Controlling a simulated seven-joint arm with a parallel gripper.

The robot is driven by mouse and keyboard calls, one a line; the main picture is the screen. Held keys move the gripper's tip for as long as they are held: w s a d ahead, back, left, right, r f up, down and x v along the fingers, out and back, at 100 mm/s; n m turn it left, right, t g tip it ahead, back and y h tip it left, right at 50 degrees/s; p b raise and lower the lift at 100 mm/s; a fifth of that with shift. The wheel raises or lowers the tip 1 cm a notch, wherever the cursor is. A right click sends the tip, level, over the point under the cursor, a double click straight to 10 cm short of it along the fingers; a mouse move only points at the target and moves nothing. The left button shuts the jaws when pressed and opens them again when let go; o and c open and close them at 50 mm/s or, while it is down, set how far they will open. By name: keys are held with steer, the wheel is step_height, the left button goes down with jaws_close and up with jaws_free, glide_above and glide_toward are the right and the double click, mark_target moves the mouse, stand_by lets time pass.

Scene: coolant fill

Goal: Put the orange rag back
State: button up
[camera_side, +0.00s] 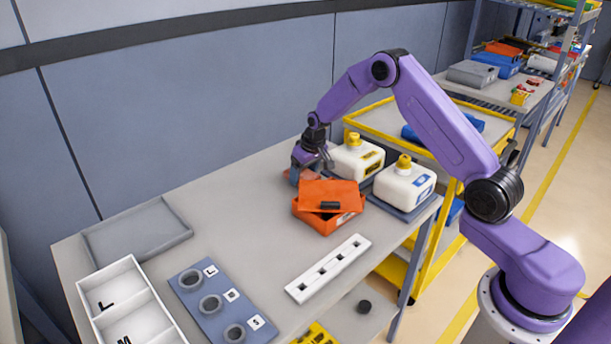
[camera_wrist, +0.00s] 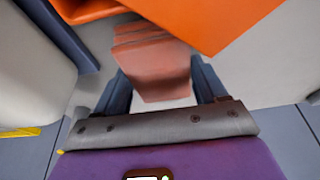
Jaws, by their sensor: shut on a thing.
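The orange rag, a folded salmon-orange cloth (camera_wrist: 152,62), sits between the fingers of my gripper (camera_wrist: 160,82) in the wrist view. In the side view my gripper (camera_side: 311,168) points down at the back of the table, behind and left of the orange box (camera_side: 327,222). A bit of the rag (camera_side: 295,176) shows beside the fingers. The gripper is shut on the rag. Whether the rag touches the table is hidden by the box and fingers.
The orange box has a tilted orange lid (camera_side: 322,191) close to my gripper. Two white jugs with yellow caps (camera_side: 358,160) (camera_side: 402,186) stand to the right. A white slotted strip (camera_side: 328,269), blue holder (camera_side: 222,303) and grey tray (camera_side: 137,236) lie nearer or left. The table's back left is clear.

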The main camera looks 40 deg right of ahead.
steer(key=shift+d+f, duration=0.35)
steer(key=shift+d, duration=0.05)
steer(key=shift+f, duration=0.4)
steer(key=shift+f, duration=0.15)
steer(key=o, duration=1)
